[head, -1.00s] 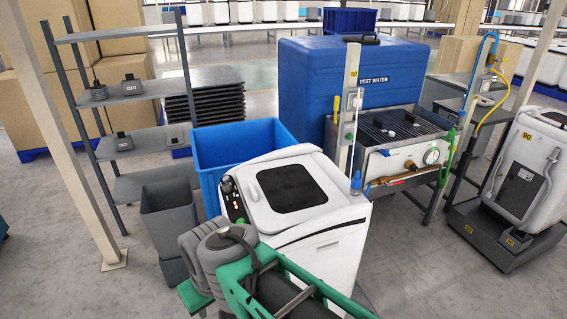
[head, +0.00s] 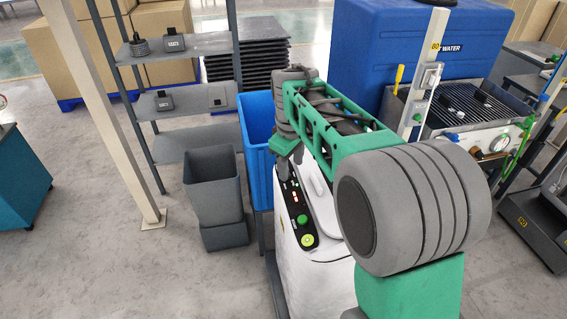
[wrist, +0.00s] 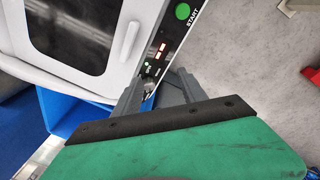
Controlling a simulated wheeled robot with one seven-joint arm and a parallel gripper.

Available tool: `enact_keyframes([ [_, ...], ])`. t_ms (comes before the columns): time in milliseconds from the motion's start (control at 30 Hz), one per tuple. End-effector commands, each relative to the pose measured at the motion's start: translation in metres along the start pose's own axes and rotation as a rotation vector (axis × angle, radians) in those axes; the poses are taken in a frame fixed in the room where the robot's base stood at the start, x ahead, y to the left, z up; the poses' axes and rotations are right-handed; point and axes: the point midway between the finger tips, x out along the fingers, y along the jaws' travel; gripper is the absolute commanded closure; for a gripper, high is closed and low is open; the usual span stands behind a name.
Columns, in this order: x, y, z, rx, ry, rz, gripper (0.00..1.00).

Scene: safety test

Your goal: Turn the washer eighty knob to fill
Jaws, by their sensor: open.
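The white washer (head: 315,265) stands under my arm in the head view, with a black control panel (head: 300,212) along its left edge. In the wrist view the panel (wrist: 166,42) shows the green START button (wrist: 182,11) and the red display (wrist: 160,50). My gripper (wrist: 157,88) is open, its fingers at the panel end beyond the display. A small part between the fingers may be the knob; contact cannot be told.
A blue bin (head: 257,130) stands behind and left of the washer. A grey bin (head: 215,190) is left, beside a shelf rack (head: 200,140). A post (head: 422,85) and blue tank (head: 385,45) stand behind right.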

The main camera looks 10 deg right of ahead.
Motion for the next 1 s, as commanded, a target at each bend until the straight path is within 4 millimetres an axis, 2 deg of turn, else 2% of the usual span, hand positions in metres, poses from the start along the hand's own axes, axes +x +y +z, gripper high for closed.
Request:
enact_keyframes([
  [33, 0.005, 0.013, -0.018, -0.07, -0.017, -0.01, 0.51],
  [100, 0.014, 0.026, -0.037, -0.168, -0.031, -0.02, 0.51],
  [200, 0.024, 0.037, -0.054, -0.264, -0.042, -0.031, 0.51],
  [300, 0.031, 0.041, -0.061, -0.309, -0.046, -0.036, 0.51],
  [433, 0.046, 0.041, -0.062, -0.319, -0.048, -0.038, 0.51],
  [733, 0.098, 0.039, -0.06, -0.318, -0.045, -0.036, 0.51],
  [1000, 0.107, 0.038, -0.06, -0.318, -0.042, -0.034, 0.51],
])
